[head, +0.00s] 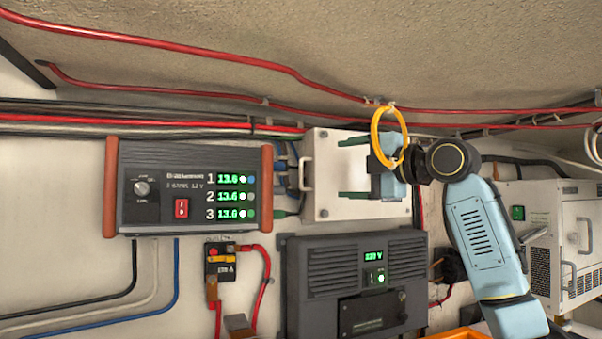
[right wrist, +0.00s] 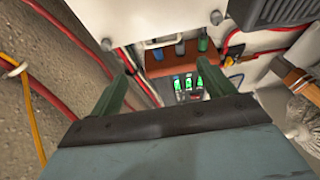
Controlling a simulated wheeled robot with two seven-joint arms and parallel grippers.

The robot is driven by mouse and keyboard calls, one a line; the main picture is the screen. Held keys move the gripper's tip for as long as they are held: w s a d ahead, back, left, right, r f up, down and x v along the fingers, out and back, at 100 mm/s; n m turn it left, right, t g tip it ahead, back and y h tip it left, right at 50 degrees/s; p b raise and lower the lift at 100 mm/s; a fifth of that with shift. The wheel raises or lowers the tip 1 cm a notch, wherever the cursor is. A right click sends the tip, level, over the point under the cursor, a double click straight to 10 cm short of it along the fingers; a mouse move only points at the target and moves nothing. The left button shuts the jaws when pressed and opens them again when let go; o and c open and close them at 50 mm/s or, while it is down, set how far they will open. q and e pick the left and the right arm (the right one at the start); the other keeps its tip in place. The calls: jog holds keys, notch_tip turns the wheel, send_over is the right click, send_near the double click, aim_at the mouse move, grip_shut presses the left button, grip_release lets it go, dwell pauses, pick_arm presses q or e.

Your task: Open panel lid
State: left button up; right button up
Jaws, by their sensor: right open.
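The panel lid (head: 330,205) is the pale front of a square box on the wall, in the middle of the head view. It looks shut. Its small bar handle (head: 307,173) stands upright at the lid's left edge; the handle also shows in the right wrist view (right wrist: 162,43). My right gripper (head: 345,168) is in front of the lid, its two green fingers pointing left towards the handle. The fingers (right wrist: 165,65) are apart with nothing between them, and the handle lies beyond their tips. My gripper hides the lid's right part. My left gripper is not in view.
A charger (head: 190,190) with three green displays is close left of the lid. A dark power unit (head: 355,285) is just below it. A yellow cable loop (head: 377,130) hangs by my right wrist. Red cables (head: 200,48) run above. A vented white box (head: 560,240) stands at right.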

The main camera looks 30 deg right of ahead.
aim_at(302, 172)
jog(key=p+x, duration=0.3)
jog(key=x, duration=0.8)
jog(key=shift+a+p, duration=0.1)
jog(key=shift+p, duration=0.25)
jog(key=shift+w+a, duration=0.15)
jog(key=shift+w, duration=0.4)
jog(key=shift+f, duration=0.1)
jog(key=shift+c, duration=0.9)
jog(key=c, duration=0.9)
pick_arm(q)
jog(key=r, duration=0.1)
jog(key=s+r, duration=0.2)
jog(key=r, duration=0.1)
pick_arm(e)
jog(key=shift+s, duration=0.15)
jog(key=shift+c, duration=0.2)
